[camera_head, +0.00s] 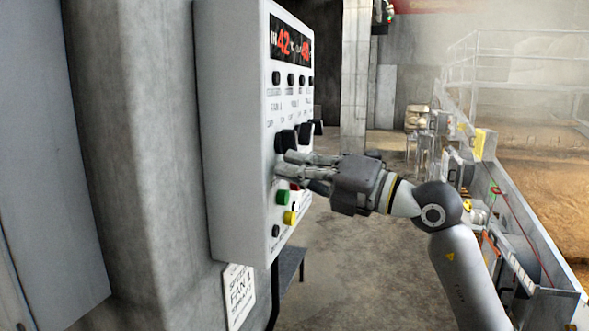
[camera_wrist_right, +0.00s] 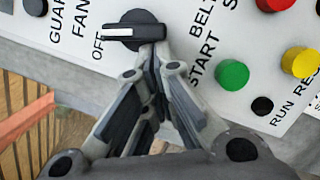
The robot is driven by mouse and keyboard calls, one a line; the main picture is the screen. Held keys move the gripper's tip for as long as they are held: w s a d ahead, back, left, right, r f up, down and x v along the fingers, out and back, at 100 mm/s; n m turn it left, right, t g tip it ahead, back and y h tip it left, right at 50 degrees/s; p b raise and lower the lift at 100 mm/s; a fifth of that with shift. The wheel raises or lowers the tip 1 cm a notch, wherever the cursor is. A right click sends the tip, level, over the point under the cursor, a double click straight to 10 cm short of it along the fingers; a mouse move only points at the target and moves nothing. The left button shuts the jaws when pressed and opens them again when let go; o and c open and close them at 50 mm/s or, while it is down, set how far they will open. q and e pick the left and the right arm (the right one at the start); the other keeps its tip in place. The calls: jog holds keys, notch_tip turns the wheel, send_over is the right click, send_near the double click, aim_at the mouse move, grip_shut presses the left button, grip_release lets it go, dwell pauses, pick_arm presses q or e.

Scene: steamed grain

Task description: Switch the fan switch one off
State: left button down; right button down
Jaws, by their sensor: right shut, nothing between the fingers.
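The control panel (camera_head: 235,130) stands at the left with its face towards my right gripper. A black rotary fan switch (camera_wrist_right: 140,28) is on it, by the letters "FAN"; the rest of that label is cut off or hidden. Its white line lies towards the "OFF" mark. In the head view a black knob (camera_head: 287,139) sits just above my fingers. My right gripper (camera_head: 284,166) is shut and empty. In the wrist view its fingertips (camera_wrist_right: 153,50) are at the knob's lower edge; I cannot tell if they touch. My left gripper is not in view.
Below the fingers are a green button (camera_head: 282,197) and a yellow button (camera_head: 290,217); a red button (camera_wrist_right: 275,4) shows in the wrist view. Red digits (camera_head: 285,40) glow at the panel's top. A railing (camera_head: 520,235) runs at right. The floor between is open.

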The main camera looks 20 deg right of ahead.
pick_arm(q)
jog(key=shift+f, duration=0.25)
pick_arm(e)
jog(key=shift+w+d+n, duration=0.1)
jog(key=shift+n, duration=0.2)
pick_arm(q)
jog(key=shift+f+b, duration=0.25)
jog(key=shift+b, duration=0.15)
pick_arm(e)
jog(key=shift+w+d+f, duration=0.1)
jog(key=shift+w+f, duration=0.05)
jog(key=shift+f, duration=0.05)
dwell(1.6)
